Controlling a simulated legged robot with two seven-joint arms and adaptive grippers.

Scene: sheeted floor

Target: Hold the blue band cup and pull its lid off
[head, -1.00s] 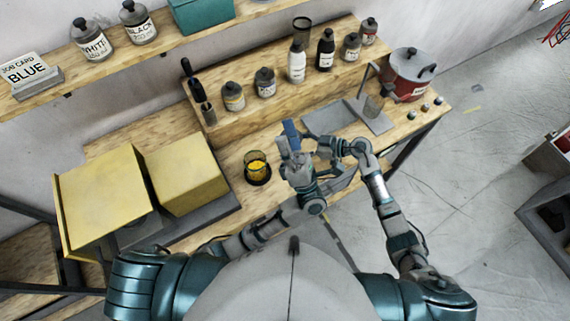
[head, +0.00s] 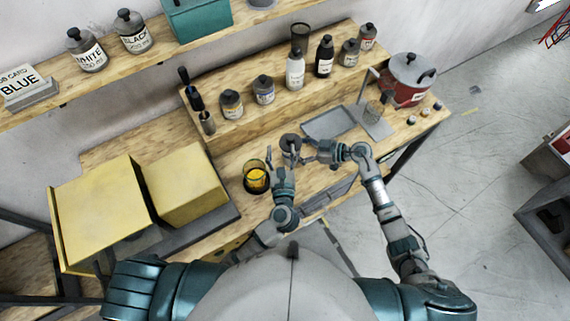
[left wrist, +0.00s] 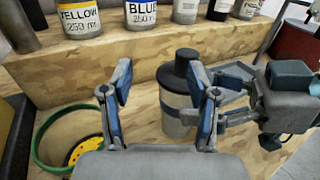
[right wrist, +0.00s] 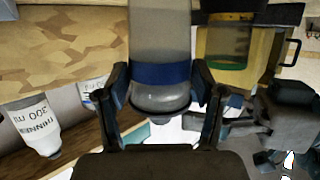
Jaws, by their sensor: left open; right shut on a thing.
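The blue band cup (right wrist: 160,40) is a greyish see-through cylinder with a blue band (right wrist: 160,74). My right gripper (right wrist: 160,98) is shut on it near the band. In the left wrist view the cup (left wrist: 176,118) stands upright with its dark grey knobbed lid (left wrist: 181,68) on top. The lid also shows in the head view (head: 290,142). My left gripper (left wrist: 161,82) is open and empty; its right finger overlaps the cup in that view, and I cannot tell whether it touches. In the head view my left gripper (head: 279,160) is just left of the cup and my right gripper (head: 312,150) is at its right.
Labelled bottles (head: 295,70) line the raised shelf behind. A grey tray (head: 330,122) and a red pot (head: 408,80) lie to the right. Yellow boxes (head: 185,182) are on the left.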

